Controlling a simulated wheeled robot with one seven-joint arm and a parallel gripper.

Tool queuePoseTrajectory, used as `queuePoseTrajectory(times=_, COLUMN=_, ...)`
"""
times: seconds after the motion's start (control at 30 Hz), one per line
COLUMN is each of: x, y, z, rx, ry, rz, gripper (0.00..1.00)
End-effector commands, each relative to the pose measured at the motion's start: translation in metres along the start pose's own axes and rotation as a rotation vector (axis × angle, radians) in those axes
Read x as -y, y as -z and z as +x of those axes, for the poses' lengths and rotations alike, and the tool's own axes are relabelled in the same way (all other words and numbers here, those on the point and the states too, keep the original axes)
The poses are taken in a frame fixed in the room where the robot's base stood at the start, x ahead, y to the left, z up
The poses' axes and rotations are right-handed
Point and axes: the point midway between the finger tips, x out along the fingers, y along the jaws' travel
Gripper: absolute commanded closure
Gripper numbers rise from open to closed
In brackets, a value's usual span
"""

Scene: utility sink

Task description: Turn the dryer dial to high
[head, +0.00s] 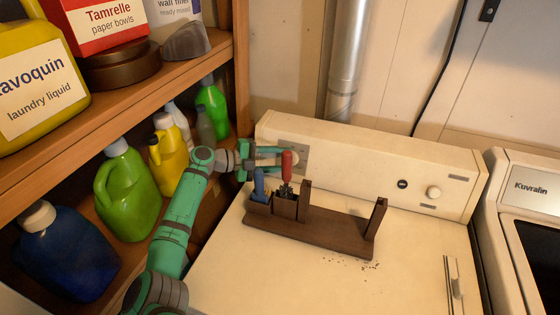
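The dryer is the cream machine with a raised control panel (370,168) along its back. A round pale knob (433,192) sits on the panel's right part, with a small dark round control (403,184) to its left. A grey plate (292,143) is on the panel's left end. My gripper (284,157) reaches in from the left, its fingers pointing right at this plate. The fingertips and whatever is between them are partly hidden behind a red-handled tool. I cannot tell whether they touch or hold a dial there. No dial setting is readable.
A dark wooden caddy (335,235) with a red-handled tool (286,166) and a blue item (259,183) stands on the dryer top, just in front of my gripper. Shelves (125,90) with bottles crowd the left. The dryer top's front is mostly clear.

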Motion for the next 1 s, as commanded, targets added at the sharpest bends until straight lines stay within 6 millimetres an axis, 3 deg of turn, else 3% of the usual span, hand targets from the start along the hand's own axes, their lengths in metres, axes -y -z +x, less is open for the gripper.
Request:
queuePoseTrajectory(times=0.3, x=0.0, y=0.001, z=0.0, rx=-0.003, ry=-0.006, rz=0.005, gripper=0.81)
queuePoseTrajectory(times=0.33, x=0.0, y=0.001, z=0.0, rx=-0.002, ry=-0.006, rz=0.005, gripper=0.52)
queuePoseTrajectory(times=0.4, x=0.0, y=0.001, z=0.0, rx=-0.002, ry=-0.005, rz=0.005, gripper=0.4)
queuePoseTrajectory(times=0.73, x=0.0, y=0.0, z=-0.003, rx=0.0, ry=-0.004, rz=0.004, gripper=0.4)
queuePoseTrajectory(times=1.0, x=0.0, y=-0.001, z=-0.04, rx=0.003, ry=-0.004, rz=0.004, gripper=0.4)
